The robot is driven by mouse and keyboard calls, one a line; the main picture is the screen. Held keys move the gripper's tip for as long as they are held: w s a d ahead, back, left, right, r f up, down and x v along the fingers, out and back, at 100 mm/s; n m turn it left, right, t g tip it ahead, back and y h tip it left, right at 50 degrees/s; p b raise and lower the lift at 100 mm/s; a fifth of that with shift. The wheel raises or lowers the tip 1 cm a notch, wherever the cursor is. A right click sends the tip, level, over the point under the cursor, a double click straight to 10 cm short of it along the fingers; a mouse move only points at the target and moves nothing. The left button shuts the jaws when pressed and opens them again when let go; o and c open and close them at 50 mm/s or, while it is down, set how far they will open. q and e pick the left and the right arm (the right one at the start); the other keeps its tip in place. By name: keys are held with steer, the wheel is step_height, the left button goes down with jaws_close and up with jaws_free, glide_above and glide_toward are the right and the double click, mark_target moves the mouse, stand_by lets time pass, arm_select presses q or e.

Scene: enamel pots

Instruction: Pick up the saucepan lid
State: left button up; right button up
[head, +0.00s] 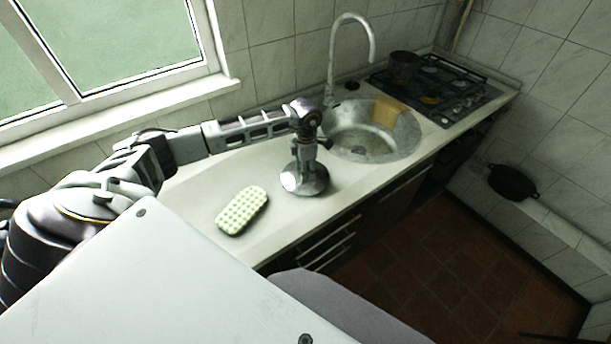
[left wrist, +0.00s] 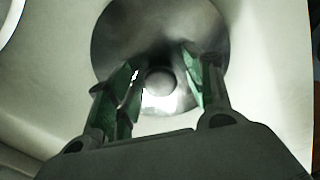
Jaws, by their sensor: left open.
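The saucepan lid (head: 313,187) is a round, shiny metal disc lying on the counter just left of the sink in the head view. It also shows in the left wrist view (left wrist: 112,38), with a round knob (left wrist: 160,81) at its middle. My left gripper (left wrist: 163,75) is open over the lid, with its two green-padded fingers on either side of the knob. I cannot tell whether the fingers touch it. In the head view my left gripper (head: 308,150) comes down onto the lid from above and hides part of it. My right gripper is not in view.
A green-and-white checked item (head: 242,210) lies on the counter (head: 200,190) to the left. The sink (head: 395,145), with a tall faucet (head: 333,60), is just right of the lid. A stove (head: 440,88) with a pot (head: 403,66) is farther right. A dark pan (head: 513,182) sits on a ledge.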

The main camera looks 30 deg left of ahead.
arm_select(q)
jaws_close()
stand_by(0.3)
steer(key=shift+r, duration=0.15)
steer(key=shift+w+r, duration=0.1)
steer(key=shift+r, duration=0.4)
steer(key=shift+r+b, duration=0.8)
steer(key=shift+r, duration=3.6)
